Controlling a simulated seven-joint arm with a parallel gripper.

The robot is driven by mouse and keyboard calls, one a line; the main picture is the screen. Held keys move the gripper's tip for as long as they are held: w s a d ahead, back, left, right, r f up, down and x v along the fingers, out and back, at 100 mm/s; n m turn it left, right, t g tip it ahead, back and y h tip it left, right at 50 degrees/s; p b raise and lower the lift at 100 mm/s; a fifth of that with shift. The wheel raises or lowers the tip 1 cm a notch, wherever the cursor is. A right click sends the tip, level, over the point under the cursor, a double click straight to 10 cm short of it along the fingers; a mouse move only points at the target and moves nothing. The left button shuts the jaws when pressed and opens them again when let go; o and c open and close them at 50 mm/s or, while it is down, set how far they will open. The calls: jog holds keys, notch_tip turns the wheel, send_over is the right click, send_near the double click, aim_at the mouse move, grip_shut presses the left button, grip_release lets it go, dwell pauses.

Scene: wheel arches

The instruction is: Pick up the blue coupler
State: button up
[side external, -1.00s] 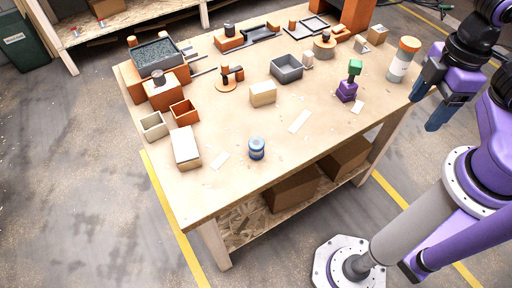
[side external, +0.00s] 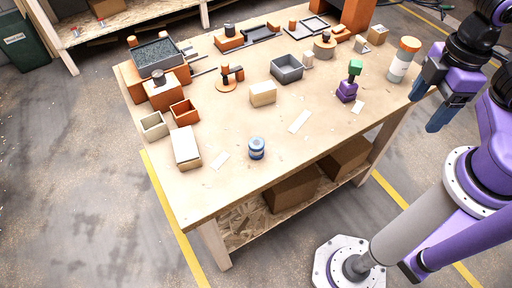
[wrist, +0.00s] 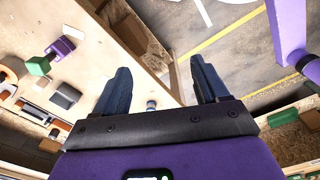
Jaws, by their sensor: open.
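The blue coupler (side external: 257,148) is a small blue cylinder with a pale band, standing upright near the front edge of the wooden table (side external: 235,185). My gripper (side external: 432,103) is at the right in the side view, beyond the table's right end and well apart from the coupler. In the wrist view its two dark blue fingers (wrist: 160,80) are spread wide with nothing between them.
A grey open box (side external: 286,68) and a tan block (side external: 263,94) stand mid-table. The tabletop around the coupler is mostly clear.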

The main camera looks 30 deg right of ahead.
jog(key=w+a+f+m+t+y, duration=0.1)
jog(key=a+f+m+y, duration=0.15)
jog(key=a+f, duration=0.65)
jog(key=w+a+f+m+t+y, duration=0.15)
jog(key=a+f+m, duration=0.3)
jog(key=a, duration=0.85)
jog(key=m+t, duration=0.2)
jog(key=t, duration=0.8)
send_near(251, 144)
jog(key=w+f, duration=0.2)
jog(key=w+a+f, duration=0.1)
jog(key=w+f, duration=0.1)
jog(key=w, duration=0.1)
jog(key=shift+w+f, duration=0.15)
jog(key=shift+f, duration=0.1)
jog(key=shift+x, duration=2.65)
jog(key=shift+w+d+r, duration=0.1)
jog(key=shift+d, duration=0.1)
jog(key=c, duration=1)
